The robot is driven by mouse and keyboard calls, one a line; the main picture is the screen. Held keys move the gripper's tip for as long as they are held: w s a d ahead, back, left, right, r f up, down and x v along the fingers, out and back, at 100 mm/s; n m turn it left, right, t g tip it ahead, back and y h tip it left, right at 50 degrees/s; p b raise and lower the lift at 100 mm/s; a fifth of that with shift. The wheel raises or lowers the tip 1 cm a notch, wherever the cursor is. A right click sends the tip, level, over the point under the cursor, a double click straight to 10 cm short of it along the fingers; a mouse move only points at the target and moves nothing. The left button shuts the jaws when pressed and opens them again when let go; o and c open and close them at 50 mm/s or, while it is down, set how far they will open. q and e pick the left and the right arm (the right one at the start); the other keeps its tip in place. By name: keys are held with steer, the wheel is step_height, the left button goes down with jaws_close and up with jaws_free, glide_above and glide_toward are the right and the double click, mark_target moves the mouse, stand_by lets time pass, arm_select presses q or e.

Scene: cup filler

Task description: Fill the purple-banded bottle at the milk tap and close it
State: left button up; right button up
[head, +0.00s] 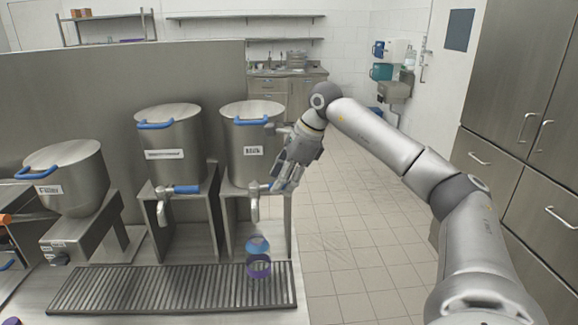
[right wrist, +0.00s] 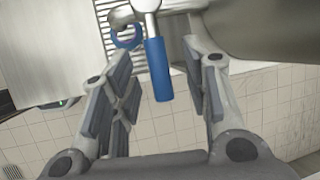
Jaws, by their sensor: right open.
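The purple-banded bottle (head: 259,269) stands upright on the drip tray under the spout of the rightmost tap (head: 254,208). Its upper part is translucent with a blue ring, and its contents cannot be made out. The blue ring also shows in the right wrist view (right wrist: 127,38). My right gripper (head: 283,184) is at this tap's handle, above and right of the bottle. In the right wrist view its open fingers (right wrist: 160,62) stand on either side of the blue tap handle (right wrist: 158,72), with gaps on both sides. My left gripper is out of view.
The slatted drip tray (head: 150,291) runs along the counter front. Two more steel containers, the middle one (head: 170,140) and the left one (head: 68,180), stand left of the rightmost container (head: 252,150). A purple item (head: 11,321) is cut off at bottom left.

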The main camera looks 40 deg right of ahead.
steer(key=shift+a+f, duration=0.15)
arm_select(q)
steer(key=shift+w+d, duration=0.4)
arm_select(e)
steer(key=shift+w, duration=0.1)
steer(key=shift+c, duration=1)
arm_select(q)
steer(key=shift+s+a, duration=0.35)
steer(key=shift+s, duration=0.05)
arm_select(e)
jaws_close()
